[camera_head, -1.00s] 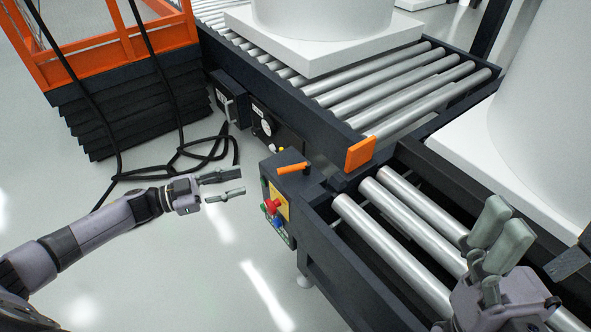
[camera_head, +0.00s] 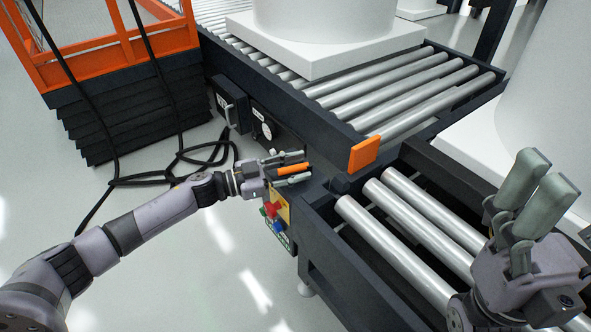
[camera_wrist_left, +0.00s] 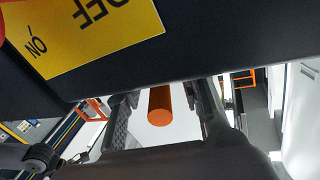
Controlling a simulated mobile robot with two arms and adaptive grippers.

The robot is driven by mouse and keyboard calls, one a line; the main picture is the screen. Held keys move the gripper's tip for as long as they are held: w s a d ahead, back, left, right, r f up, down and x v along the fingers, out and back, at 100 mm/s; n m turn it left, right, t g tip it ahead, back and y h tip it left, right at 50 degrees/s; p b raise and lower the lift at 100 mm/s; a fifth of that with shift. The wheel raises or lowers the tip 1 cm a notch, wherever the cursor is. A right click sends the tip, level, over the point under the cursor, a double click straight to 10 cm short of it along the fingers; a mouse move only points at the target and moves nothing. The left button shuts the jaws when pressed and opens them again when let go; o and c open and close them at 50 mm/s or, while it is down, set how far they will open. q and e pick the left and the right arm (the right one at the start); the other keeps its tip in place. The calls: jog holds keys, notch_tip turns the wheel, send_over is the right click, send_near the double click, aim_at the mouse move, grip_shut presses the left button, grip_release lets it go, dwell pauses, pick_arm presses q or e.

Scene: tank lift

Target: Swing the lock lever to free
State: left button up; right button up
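My left gripper (camera_head: 290,167) is open, with one finger on each side of the lever. In the left wrist view the orange lever (camera_wrist_left: 160,105) hangs between the two spread fingers (camera_wrist_left: 164,107), with gaps on both sides. My right gripper (camera_head: 530,190) is over the rollers at the lower right, its fingers pointing up, and looks open and empty.
A yellow panel (camera_head: 283,208) with red and blue controls is on the box's front. Rollers (camera_head: 400,225) run right of it, with a white block (camera_head: 470,150) beyond. An orange-railed lift (camera_head: 110,45) and black cables (camera_head: 180,170) are at left.

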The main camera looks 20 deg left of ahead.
pick_arm(q)
jog(key=shift+c, duration=0.6)
grip_shut()
jog(key=shift+a, duration=0.1)
